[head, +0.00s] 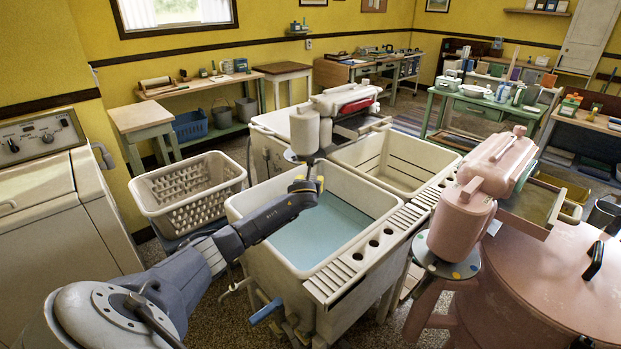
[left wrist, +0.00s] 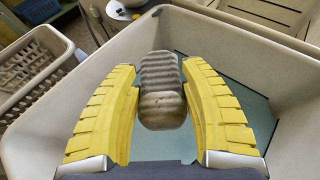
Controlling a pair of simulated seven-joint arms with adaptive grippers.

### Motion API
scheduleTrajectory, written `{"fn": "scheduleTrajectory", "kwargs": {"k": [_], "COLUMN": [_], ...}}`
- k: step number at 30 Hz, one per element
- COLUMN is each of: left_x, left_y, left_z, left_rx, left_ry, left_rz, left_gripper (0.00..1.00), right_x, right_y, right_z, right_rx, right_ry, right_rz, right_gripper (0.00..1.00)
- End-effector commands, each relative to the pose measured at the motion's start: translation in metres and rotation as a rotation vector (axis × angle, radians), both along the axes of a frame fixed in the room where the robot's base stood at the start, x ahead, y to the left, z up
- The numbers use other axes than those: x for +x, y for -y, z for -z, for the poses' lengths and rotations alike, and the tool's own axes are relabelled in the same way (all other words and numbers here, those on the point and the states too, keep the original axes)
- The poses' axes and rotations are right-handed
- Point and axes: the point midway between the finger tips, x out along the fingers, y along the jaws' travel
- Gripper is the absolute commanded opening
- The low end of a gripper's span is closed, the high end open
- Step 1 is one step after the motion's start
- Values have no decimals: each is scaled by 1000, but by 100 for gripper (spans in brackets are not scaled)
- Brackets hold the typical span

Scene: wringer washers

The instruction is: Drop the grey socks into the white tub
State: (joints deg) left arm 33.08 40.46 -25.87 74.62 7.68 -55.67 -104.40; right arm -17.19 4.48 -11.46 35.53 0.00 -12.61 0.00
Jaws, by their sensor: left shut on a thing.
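My left gripper (head: 309,184) is shut on the grey socks, a ribbed grey-brown roll (left wrist: 161,88) seen between its yellow fingers in the left wrist view. The gripper (left wrist: 160,70) holds them above the white tub (head: 262,283), over its far part. This tub is square, off-white and holds flat pale-blue water (head: 330,232). Its walls also show in the left wrist view (left wrist: 60,115). In the head view the socks are small and mostly hidden by the fingers. My right gripper is not in view.
A wringer post (head: 305,130) stands at the tub's back edge, close to my gripper. A second basin (head: 395,158) adjoins on the right. A white laundry basket (head: 190,190) stands left. A pink wringer washer (head: 463,220) stands right.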

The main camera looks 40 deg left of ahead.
Motion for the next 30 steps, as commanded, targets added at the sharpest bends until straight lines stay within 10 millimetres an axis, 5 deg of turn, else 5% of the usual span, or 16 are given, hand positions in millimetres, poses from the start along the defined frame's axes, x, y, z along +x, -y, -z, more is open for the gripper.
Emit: {"fn": "scheduleTrajectory", "kwargs": {"k": [14,15,21,30], "left_x": [0,0,0,-1], "left_y": [0,0,0,0], "left_z": [7,7,7,7], "left_rx": [0,0,0,0], "left_ry": [0,0,0,-1], "left_rz": [0,0,0,0], "left_gripper": [15,48,71,72], "right_x": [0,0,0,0], "right_y": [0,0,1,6], "right_z": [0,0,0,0], "right_rx": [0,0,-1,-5], "right_ry": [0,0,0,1], "right_rz": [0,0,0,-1], "right_gripper": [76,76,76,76]}}
